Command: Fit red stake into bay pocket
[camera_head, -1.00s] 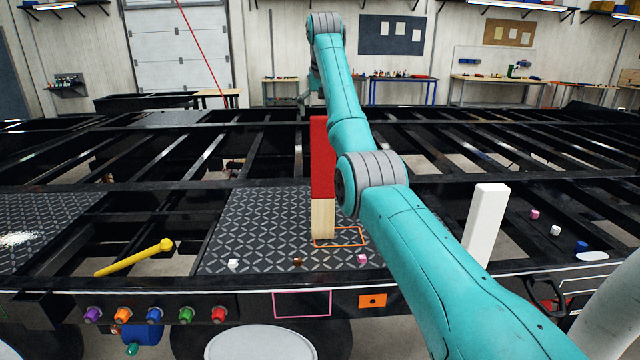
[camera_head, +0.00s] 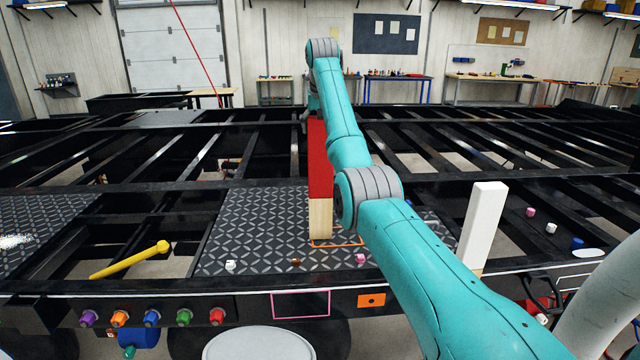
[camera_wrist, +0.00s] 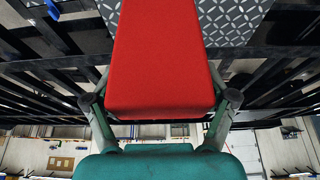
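The red stake (camera_head: 320,165) is upright, with a red upper part and a bare wooden lower end (camera_head: 320,218). Its lower end is at the left part of an orange outline (camera_head: 350,244) on the dark patterned plate (camera_head: 255,232); whether it touches the plate I cannot tell. In the wrist view the red stake (camera_wrist: 162,55) fills the middle, and my gripper (camera_wrist: 160,98) has one finger against each side of it. In the head view my gripper is mostly hidden behind my arm and the stake's top. I cannot clearly make out a pocket opening.
A white stake (camera_head: 484,225) stands at the right near the front rail. A yellow bar (camera_head: 130,261) lies at the left. Coloured connectors (camera_head: 152,317) and a magenta outline (camera_head: 300,304) are on the front edge. Black frame beams with open gaps surround the plate.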

